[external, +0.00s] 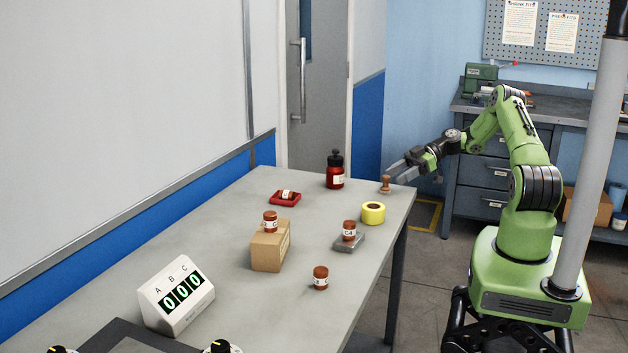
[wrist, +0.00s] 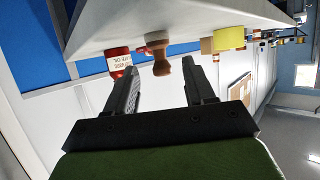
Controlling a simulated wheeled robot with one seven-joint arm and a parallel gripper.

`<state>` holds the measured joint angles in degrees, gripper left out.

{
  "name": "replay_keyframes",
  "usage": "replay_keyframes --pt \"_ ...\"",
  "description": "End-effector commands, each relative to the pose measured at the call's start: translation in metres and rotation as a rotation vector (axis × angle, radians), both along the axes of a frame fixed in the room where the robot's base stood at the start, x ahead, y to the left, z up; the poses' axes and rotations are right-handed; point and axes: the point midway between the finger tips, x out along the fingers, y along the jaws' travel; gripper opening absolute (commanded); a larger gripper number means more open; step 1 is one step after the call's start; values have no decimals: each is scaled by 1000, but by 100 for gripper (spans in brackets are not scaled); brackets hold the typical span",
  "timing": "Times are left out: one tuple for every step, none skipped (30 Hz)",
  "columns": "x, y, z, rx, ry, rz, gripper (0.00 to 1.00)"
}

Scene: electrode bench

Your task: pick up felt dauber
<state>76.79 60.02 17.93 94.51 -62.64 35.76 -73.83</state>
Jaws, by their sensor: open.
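The felt dauber, a small brown piece with a knob handle and a wider round base (external: 386,184), stands upright near the right corner of the bench. My gripper (external: 394,173) is open and empty beside it, its fingers reaching over the bench edge from the right. In the wrist view, the dauber (wrist: 161,66) appears upside down. It lies just beyond the gap between my two spread fingertips (wrist: 162,84), nearly centred. I see no contact between the fingers and the dauber.
A red bottle with a black top (external: 335,172) stands left of the dauber. A yellow tape roll (external: 373,213) is in front of it. Brown labelled jars stand further off, on a cardboard box (external: 270,249), a grey block (external: 349,243) and the bench (external: 290,220).

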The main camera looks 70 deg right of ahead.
Motion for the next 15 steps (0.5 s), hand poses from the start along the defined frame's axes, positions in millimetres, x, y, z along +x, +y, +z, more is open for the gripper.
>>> replay_keyframes --pt "4 5 -3 1 1 3 54" --pt "7 8 -6 1 1 4 54" --pt "12 14 -9 2 0 4 54" --pt "16 18 -12 2 2 5 54" --pt "20 22 -15 2 2 4 54" --pt "24 26 -17 1 1 5 54" --pt "27 29 -19 1 1 4 54" --pt "30 31 -20 1 1 3 54" --pt "32 33 -21 1 1 3 54" --pt "33 34 -21 1 1 2 54" --pt "33 35 -22 1 1 1 54" --pt "33 34 -22 1 1 1 54" --pt "33 34 -21 1 1 1 54" --pt "33 34 -21 1 1 1 54" --pt "33 34 -21 1 1 1 54"
